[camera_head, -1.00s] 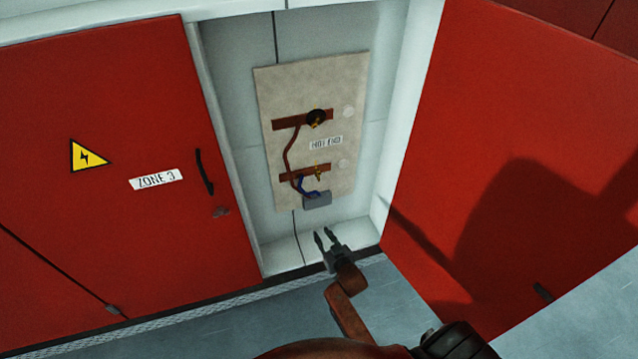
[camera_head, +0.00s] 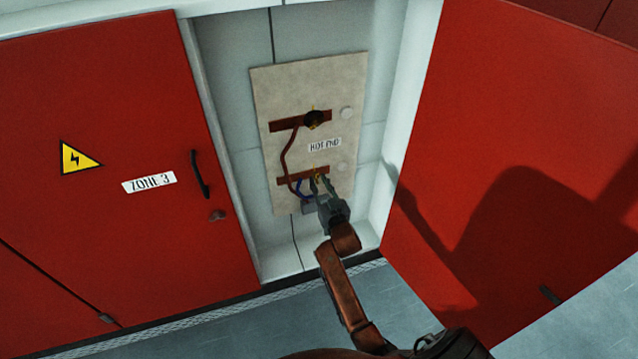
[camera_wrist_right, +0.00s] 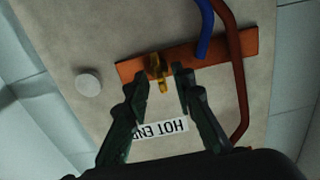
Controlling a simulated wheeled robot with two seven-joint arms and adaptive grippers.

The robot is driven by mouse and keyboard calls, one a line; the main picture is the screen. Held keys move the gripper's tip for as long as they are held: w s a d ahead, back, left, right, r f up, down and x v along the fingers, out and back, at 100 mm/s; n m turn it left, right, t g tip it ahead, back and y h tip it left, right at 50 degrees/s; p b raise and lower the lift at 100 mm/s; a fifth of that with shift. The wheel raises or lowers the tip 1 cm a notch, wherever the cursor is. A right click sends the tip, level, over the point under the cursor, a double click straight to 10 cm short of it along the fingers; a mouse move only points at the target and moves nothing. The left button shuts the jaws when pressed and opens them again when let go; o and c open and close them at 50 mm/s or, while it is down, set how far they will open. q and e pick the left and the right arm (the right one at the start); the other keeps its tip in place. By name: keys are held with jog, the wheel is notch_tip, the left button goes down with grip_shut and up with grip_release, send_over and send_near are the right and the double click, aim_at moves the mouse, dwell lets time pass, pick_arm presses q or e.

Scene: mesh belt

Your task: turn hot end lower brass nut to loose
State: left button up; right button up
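The lower brass nut (camera_wrist_right: 158,70) sits on the lower copper bar (camera_wrist_right: 220,56) of the hot end panel. It is small and partly hidden by my fingers in the head view. My right gripper (camera_head: 320,181) is in front of the lower bar. In the right wrist view my right gripper (camera_wrist_right: 155,78) is open, with one finger on each side of the nut and gaps visible between. The upper brass nut (camera_head: 313,118) with a dark round part sits on the upper copper bar (camera_head: 285,126). My left gripper is not in view.
A "HOT END" label (camera_head: 324,144) is between the bars. A red cable (camera_head: 284,158) links them, and a blue cable (camera_wrist_right: 206,25) meets the lower bar. Red doors stand left (camera_head: 110,240) and right (camera_head: 500,130) of the recess.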

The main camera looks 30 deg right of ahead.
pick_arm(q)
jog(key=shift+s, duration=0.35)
pick_arm(e)
jog(key=shift+c, duration=0.7)
grip_shut()
